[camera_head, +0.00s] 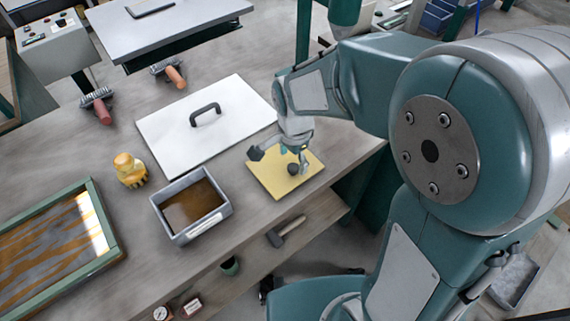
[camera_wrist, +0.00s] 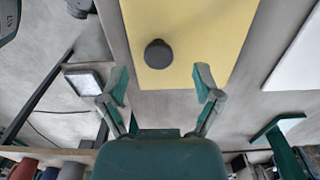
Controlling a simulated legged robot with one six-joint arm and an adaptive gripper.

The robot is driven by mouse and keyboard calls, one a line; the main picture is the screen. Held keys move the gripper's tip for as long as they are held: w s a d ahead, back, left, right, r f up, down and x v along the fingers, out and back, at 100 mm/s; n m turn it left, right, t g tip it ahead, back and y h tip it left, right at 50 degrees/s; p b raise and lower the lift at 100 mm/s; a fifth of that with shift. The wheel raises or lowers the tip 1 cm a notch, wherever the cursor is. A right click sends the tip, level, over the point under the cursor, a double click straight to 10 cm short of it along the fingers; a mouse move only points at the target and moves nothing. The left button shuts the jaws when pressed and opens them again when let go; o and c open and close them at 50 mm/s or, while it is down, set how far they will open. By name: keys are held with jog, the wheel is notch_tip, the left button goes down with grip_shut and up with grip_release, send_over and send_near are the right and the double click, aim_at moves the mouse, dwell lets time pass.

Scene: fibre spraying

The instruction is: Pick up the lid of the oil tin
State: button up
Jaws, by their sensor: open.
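The lid (camera_head: 267,180) is a flat yellow square plate with a dark round knob (camera_wrist: 158,54). It lies on the workbench near its front right edge. In the wrist view the yellow plate (camera_wrist: 222,30) runs out of the top of the picture. My gripper (camera_head: 293,158) is above the plate, near the knob. In the wrist view my gripper (camera_wrist: 162,84) has its fingers spread apart, with nothing between the tips. The knob shows ahead of the fingertips and is not gripped. The oil tin (camera_head: 168,218) is an open grey box with brown oil, left of the lid.
A white panel with a black handle (camera_head: 170,135) lies behind the tin and lid. A yellow bottle-like object (camera_head: 130,170) and a green-framed tray (camera_head: 112,243) are at the left. A hammer (camera_head: 286,231) lies on the lower shelf. Rollers (camera_head: 97,103) lie farther back.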

aim_at(293, 167)
notch_tip(293, 167, down, 4)
jog(key=shift+r, duration=0.25)
jog(key=shift+c, duration=0.2)
grip_shut()
